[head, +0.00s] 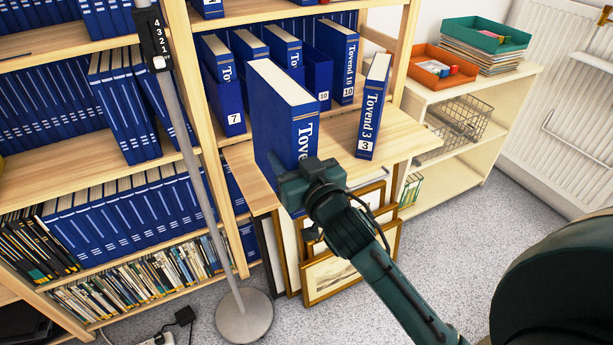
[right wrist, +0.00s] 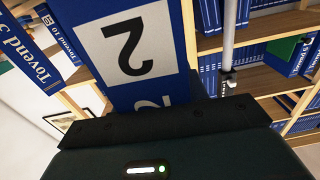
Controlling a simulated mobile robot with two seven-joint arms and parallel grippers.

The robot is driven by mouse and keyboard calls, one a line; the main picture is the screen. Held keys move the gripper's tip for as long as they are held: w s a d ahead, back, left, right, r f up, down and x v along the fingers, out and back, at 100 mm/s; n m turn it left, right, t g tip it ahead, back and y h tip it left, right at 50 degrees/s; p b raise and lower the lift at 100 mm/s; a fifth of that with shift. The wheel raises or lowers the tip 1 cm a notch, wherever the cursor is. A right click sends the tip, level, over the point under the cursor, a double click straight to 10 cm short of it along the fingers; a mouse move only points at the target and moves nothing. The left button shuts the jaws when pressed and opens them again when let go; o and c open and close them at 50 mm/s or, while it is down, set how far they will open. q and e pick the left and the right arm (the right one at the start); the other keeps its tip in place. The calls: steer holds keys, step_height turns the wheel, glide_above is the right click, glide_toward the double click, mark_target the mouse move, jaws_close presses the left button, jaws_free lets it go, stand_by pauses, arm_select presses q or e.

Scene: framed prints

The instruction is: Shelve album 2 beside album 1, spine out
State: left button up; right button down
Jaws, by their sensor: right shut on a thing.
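Album 2 (head: 272,115) is a thick blue volume with cream pages and a "Tovend" spine. It is upright in the head view, and its white "2" label (right wrist: 129,45) shows upside down in the right wrist view. My right gripper (head: 303,180) is shut on its lower spine end and holds it in front of the shelves, over the wooden ledge. I cannot tell whether its bottom touches the ledge. I cannot make out album 1 in either view. My left gripper is not in view.
Album 3 (head: 374,107) stands alone on the wooden ledge (head: 405,138). Blue volumes, including number 7 (head: 222,85), fill part of the shelf behind. A lamp pole (head: 190,150) rises left of the ledge. Framed prints (head: 340,272) lean below. Trays (head: 487,35) sit at right.

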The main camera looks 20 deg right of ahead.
arm_select(q)
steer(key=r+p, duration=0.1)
steer(key=p, duration=0.3)
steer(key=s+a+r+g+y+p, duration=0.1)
steer(key=p, duration=0.3)
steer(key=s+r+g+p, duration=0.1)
steer(key=p, duration=0.2)
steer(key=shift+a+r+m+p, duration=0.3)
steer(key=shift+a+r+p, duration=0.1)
arm_select(e)
steer(key=w+d+r, duration=0.2)
steer(key=w+r, duration=0.3)
steer(key=r, duration=0.5)
steer(key=w+d+r, duration=0.1)
steer(key=w+r, duration=0.5)
steer(key=r, duration=0.4)
steer(key=w+d+r, duration=0.2)
steer(key=w+r, duration=0.4)
steer(key=r, duration=0.4)
steer(key=shift+w+d+r, duration=0.15)
steer(key=shift+w+d, duration=0.1)
steer(key=shift+d, duration=0.05)
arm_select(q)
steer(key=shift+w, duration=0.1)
